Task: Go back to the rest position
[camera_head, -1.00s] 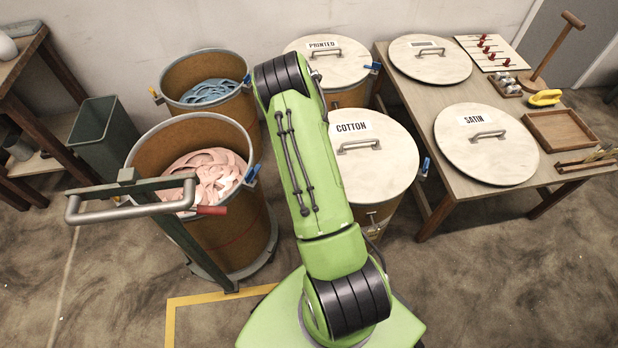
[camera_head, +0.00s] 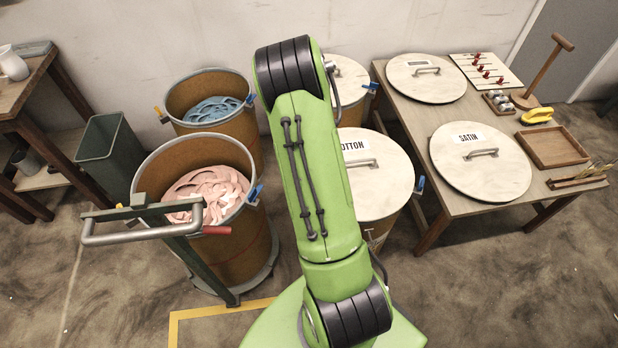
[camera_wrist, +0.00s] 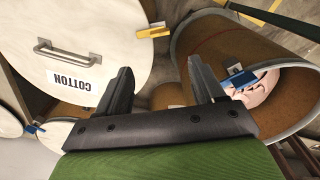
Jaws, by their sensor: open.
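My gripper (camera_wrist: 158,85) shows in the wrist view with its two dark fingers apart and nothing between them. It hangs over the gap between the drum with the COTTON lid (camera_wrist: 92,40) and the open drum of pink tape (camera_wrist: 235,40). In the head view my green arm rises through the middle and hides the gripper. The arm also covers part of the COTTON lid (camera_head: 378,185). The pink tape (camera_head: 208,188) lies loose inside its open drum (camera_head: 235,245).
An open drum of blue tape (camera_head: 212,108) stands behind the pink one. A table at right bears the SATIN lid (camera_head: 480,165), another lid (camera_head: 428,80), a wooden tray (camera_head: 552,148) and a peg board (camera_head: 487,70). A metal-handled cart (camera_head: 145,236) and a bin (camera_head: 108,150) are at left.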

